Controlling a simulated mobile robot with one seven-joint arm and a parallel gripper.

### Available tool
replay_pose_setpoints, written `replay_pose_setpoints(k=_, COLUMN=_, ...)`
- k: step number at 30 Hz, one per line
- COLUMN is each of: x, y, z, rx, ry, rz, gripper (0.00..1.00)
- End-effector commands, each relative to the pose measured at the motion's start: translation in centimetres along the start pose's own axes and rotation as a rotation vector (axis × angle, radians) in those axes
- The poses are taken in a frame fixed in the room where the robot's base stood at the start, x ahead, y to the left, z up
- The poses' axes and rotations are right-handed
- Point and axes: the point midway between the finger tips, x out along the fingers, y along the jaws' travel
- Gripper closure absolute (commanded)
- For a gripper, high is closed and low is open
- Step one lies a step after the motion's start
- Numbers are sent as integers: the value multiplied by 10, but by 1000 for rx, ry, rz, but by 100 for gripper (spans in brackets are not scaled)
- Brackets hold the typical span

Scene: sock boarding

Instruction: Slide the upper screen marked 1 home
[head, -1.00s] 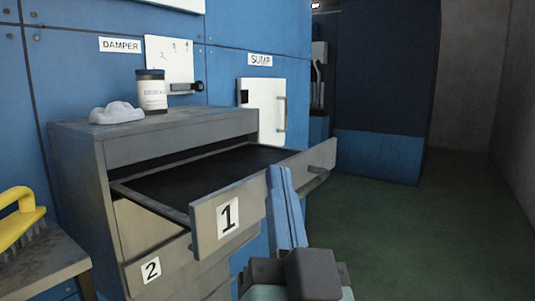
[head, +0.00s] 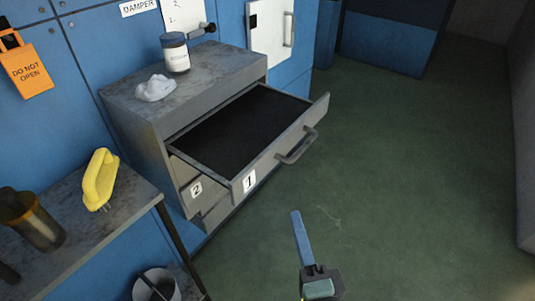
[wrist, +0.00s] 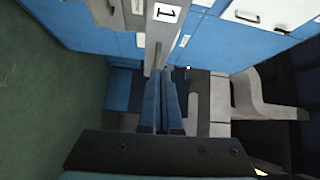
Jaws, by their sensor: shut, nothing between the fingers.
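The upper screen marked 1 (head: 268,163) is a dark tray with a grey front and a bar handle (head: 297,146). It stands well out of the grey cabinet (head: 135,110). My gripper (head: 296,213) has long blue fingers, shut and empty. In the head view it shows over the green floor, below and to the right of the screen's front, with a visible gap in the picture. In the wrist view the fingers (wrist: 162,72) point towards the front marked 1 (wrist: 163,35); I cannot tell the exact distance.
The screen marked 2 (head: 188,187) is below. A jar (head: 175,56) and a pale cloth-like lump (head: 155,89) sit on the cabinet top. A side table (head: 105,225) with a yellow-handled brush (head: 99,178) stands at left. The floor (head: 400,170) at right is clear.

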Motion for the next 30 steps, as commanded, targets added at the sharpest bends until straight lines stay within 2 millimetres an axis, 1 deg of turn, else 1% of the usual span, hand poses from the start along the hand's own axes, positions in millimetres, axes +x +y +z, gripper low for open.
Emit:
replay_pose_setpoints(k=1, x=-4, y=-5, z=-2, rx=29, ry=4, rz=12, gripper=100)
replay_pose_setpoints(k=4, x=-9, y=-2, z=-4, rx=65, ry=9, rz=21, gripper=100)
replay_pose_setpoints(k=8, x=-5, y=1, z=-4, rx=78, ry=11, rz=23, gripper=100)
replay_pose_setpoints(k=11, x=7, y=0, z=-4, rx=77, ry=10, rz=21, gripper=100)
replay_pose_setpoints(k=14, x=24, y=0, z=-4, rx=75, ry=9, rz=20, gripper=100)
replay_pose_setpoints(k=21, x=70, y=0, z=-4, rx=74, ry=9, rz=20, gripper=100)
replay_pose_setpoints(k=25, x=93, y=1, z=-4, rx=73, ry=9, rz=21, gripper=100)
replay_pose_setpoints(k=27, x=101, y=0, z=6, rx=74, ry=5, rz=22, gripper=100)
replay_pose_setpoints(k=30, x=110, y=0, z=15, rx=74, ry=7, rz=22, gripper=100)
